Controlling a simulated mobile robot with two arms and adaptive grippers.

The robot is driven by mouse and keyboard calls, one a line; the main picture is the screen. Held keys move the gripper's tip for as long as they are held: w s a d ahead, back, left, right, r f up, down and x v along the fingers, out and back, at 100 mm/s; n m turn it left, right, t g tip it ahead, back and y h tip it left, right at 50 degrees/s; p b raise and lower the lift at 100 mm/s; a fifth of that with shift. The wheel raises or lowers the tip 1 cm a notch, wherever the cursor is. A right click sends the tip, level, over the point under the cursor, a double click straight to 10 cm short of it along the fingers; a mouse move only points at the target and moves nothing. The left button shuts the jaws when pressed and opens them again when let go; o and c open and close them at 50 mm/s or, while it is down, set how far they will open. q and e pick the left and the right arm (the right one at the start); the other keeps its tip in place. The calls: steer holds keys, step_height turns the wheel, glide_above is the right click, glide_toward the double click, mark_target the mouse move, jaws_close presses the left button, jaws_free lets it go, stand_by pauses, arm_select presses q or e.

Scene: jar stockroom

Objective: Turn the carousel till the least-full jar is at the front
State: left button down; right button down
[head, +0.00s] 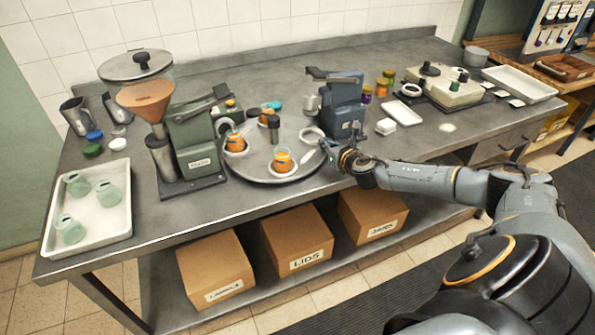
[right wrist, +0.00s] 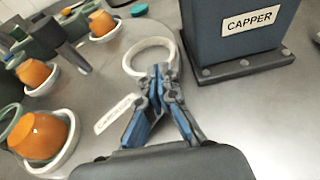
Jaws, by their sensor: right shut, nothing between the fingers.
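The carousel (head: 262,176) is a round grey plate with a dark post (head: 274,130) in its middle. Three jars with orange contents stand in white ring holders: one at the front (head: 283,161), one at the left (head: 235,143) and one at the back (head: 266,116). Their exact fill levels are hard to compare. A white ring holder (head: 311,134) at the right looks empty; it also shows in the right wrist view (right wrist: 131,56). My right gripper (head: 328,149) is shut and empty at the carousel's right edge, its tips overlapping the ring's near side in the right wrist view (right wrist: 157,72).
The blue capper (head: 343,105) stands close behind my right gripper. A green machine (head: 193,140) with a funnel flanks the carousel's left. A tray (head: 118,205) of pale green jars lies at the far left. Boxes sit on the shelf below.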

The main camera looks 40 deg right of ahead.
steer(key=shift+w+d, duration=0.7)
steer(key=shift+w, duration=0.05)
stand_by(0.4)
